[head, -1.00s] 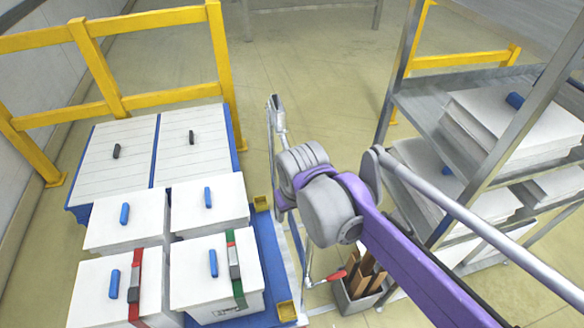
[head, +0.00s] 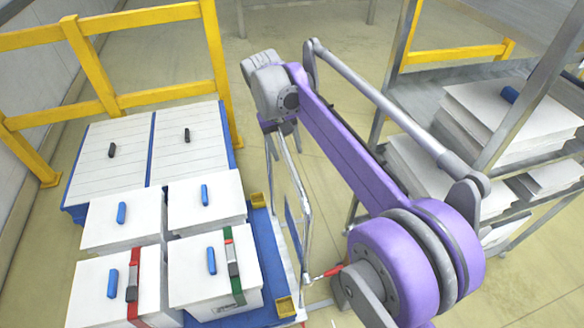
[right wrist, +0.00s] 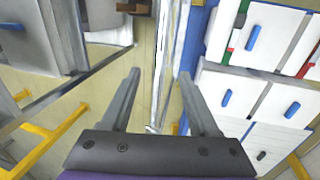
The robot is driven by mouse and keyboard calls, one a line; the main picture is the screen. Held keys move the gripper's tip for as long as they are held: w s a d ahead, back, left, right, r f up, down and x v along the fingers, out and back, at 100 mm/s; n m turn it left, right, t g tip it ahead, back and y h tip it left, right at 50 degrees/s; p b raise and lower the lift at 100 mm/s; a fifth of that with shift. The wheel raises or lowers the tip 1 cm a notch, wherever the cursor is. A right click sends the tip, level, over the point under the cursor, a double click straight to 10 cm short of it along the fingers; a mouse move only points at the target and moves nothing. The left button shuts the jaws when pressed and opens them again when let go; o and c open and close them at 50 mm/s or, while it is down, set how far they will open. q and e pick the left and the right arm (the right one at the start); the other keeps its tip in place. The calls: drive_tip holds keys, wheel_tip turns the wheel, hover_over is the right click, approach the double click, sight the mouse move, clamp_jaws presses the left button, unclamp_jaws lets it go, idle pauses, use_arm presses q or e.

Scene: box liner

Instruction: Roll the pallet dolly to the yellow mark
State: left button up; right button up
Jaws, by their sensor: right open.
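The pallet dolly (head: 262,238) has a blue deck with yellow corner pieces and stands left of centre in the head view. White boxes (head: 105,222) with blue handles sit on it. Its silver push handle (head: 297,176) rises along the deck's right side; the handle also shows in the right wrist view (right wrist: 161,62). My right gripper (head: 282,142) is open at the handle's far end. In the right wrist view my right gripper (right wrist: 158,78) has the bar running between its fingers, not clamped. I cannot make out a yellow floor mark. My left gripper is out of view.
A yellow guard rail (head: 150,97) stands behind and left of the load. A metal rack (head: 440,92) with white stacks (head: 510,110) stands at the right. A red-handled lever (head: 328,272) is low near the handle. Bare floor lies beyond, at the top middle.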

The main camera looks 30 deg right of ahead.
sight(294, 170)
drive_tip(key=f, duration=0.2)
drive_tip(key=d+f, duration=0.1)
drive_tip(key=f, duration=0.4)
drive_tip(key=shift+s+d+f, duration=0.15)
drive_tip(key=shift+d+f, duration=0.1)
drive_tip(key=shift+f, duration=0.15)
drive_tip(key=shift+c, duration=0.2)
clamp_jaws()
drive_tip(key=shift+d, duration=0.1)
idle(0.7)
